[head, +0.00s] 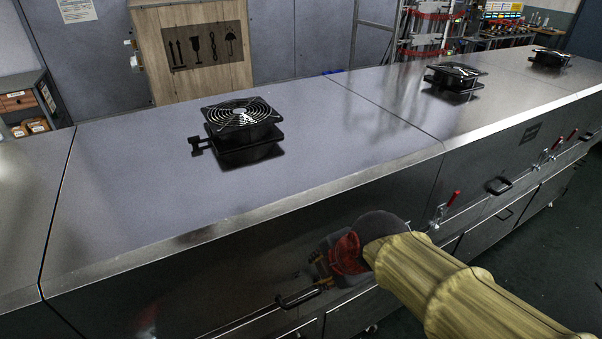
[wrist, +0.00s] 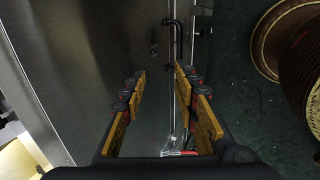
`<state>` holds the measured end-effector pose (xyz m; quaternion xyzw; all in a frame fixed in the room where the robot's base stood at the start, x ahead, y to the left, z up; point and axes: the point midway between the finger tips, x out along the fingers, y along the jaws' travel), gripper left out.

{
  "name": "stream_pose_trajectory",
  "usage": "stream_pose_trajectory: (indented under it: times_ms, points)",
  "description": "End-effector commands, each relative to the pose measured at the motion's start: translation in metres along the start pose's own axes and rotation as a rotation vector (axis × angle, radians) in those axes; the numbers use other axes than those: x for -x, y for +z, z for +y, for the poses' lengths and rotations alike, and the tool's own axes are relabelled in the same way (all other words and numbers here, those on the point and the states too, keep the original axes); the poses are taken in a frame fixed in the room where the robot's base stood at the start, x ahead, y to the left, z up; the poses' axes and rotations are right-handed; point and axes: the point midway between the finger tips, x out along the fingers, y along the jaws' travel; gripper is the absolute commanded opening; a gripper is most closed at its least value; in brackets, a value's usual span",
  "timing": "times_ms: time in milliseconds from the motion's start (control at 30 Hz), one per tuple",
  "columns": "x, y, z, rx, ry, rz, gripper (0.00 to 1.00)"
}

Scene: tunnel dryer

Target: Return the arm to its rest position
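My arm in its yellow sleeve comes in from the lower right of the head view. My gripper (head: 322,262), dark with red parts, is in front of the dryer's front side, below the top edge. In the wrist view my gripper (wrist: 160,76) shows two fingers with orange pads, spread apart with nothing between them. A black bar handle (wrist: 178,42) lies beyond the fingertips, seemingly apart from them. A black handle (head: 298,298) on the dryer front also shows just below my gripper in the head view; how near they are is hard to tell.
The long metal dryer (head: 330,183) fills the middle, with fans (head: 242,114) on top. Red-handled clamps (head: 446,208) and a further handle (head: 498,186) line its front. A brown spool-like object (wrist: 300,60) stands on the green floor (wrist: 228,75). A wooden crate (head: 194,82) is behind.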

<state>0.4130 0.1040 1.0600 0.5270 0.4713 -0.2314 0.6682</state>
Motion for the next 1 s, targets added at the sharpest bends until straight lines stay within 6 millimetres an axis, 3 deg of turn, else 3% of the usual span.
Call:
stream_pose_trajectory:
  times_ms: [167,267,467,800,1000]
  points:
    - [0.000,0.000,-0.001,-0.077,-0.002,0.001,0.30]
    - [0.000,-0.001,-0.005,-0.230,-0.017,0.001,0.30]
    - [0.001,-0.002,-0.032,-0.666,-0.079,-0.025,0.30]
    - [0.041,0.012,-0.077,-1.434,-0.072,-0.130,0.30]
    - [0.073,0.027,-0.102,-1.800,0.006,-0.179,0.30]
